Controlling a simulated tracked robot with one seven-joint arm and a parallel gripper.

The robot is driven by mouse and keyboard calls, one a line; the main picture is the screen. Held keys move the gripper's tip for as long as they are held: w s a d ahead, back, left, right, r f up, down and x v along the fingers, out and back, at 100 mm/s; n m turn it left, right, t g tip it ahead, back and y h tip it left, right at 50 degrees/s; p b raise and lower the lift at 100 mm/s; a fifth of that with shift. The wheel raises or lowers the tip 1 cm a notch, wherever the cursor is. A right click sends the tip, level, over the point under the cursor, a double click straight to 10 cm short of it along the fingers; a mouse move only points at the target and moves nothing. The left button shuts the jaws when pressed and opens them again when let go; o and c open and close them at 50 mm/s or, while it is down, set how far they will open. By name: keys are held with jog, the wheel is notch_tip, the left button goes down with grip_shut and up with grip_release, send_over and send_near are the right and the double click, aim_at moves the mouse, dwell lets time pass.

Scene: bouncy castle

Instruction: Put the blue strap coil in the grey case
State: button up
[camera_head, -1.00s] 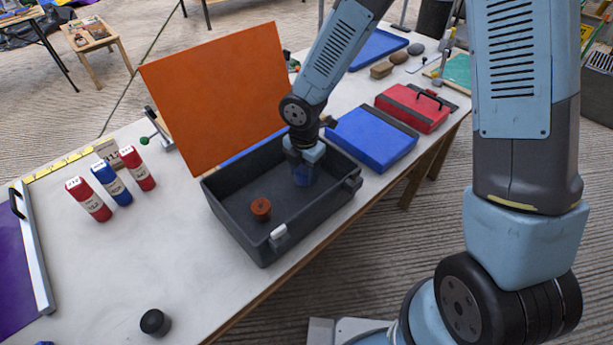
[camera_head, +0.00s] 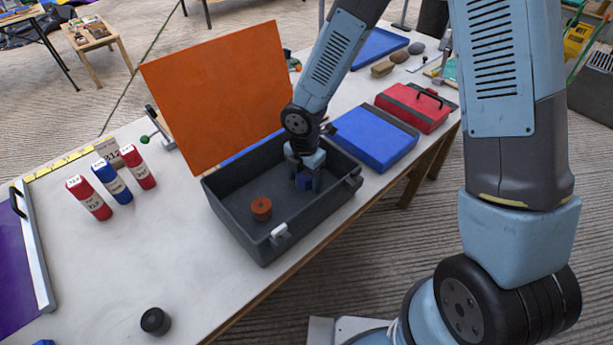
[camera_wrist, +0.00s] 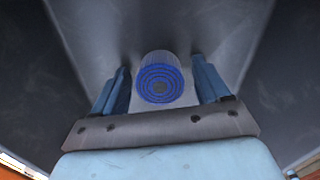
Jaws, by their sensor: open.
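The grey case (camera_head: 237,221) stands open on the table, its orange lid (camera_head: 222,95) raised at the back. My gripper (camera_head: 307,181) is down inside the case, towards its right end. In the wrist view my gripper (camera_wrist: 160,80) is open, with a finger on each side of the blue strap coil (camera_wrist: 158,83). A gap shows between the coil and each finger. The coil's ringed face is towards the camera, and it appears to be at the case floor. In the head view my fingers largely hide the coil.
An orange-brown roll (camera_head: 261,208) lies in the left part of the case. Two red bottles and a blue bottle (camera_head: 112,182) stand left of it. A blue case (camera_head: 374,139) and a red case (camera_head: 412,107) lie to the right. A black knob-like object (camera_head: 155,321) is in front.

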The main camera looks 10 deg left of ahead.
aim_at(305, 174)
notch_tip(305, 174, up, 12)
dwell(0.7)
jog(key=shift+d+r, duration=0.1)
jog(key=shift+r, duration=0.05)
jog(key=d+r+m+t+h, duration=0.1)
jog(key=d+r+m+t, duration=0.2)
jog(key=d+r+m, duration=1.25)
jog(key=s+d+r+m+t, duration=0.1)
jog(key=s+d+r+m, duration=0.3)
jog(key=d+m, duration=0.3)
jog(key=s+d+r+m+t+y, duration=0.1)
jog(key=s+d+r+m, duration=0.4)
jog(key=s+d+m, duration=0.2)
jog(key=shift+d+t, duration=0.3)
jog(key=shift+d, duration=0.35)
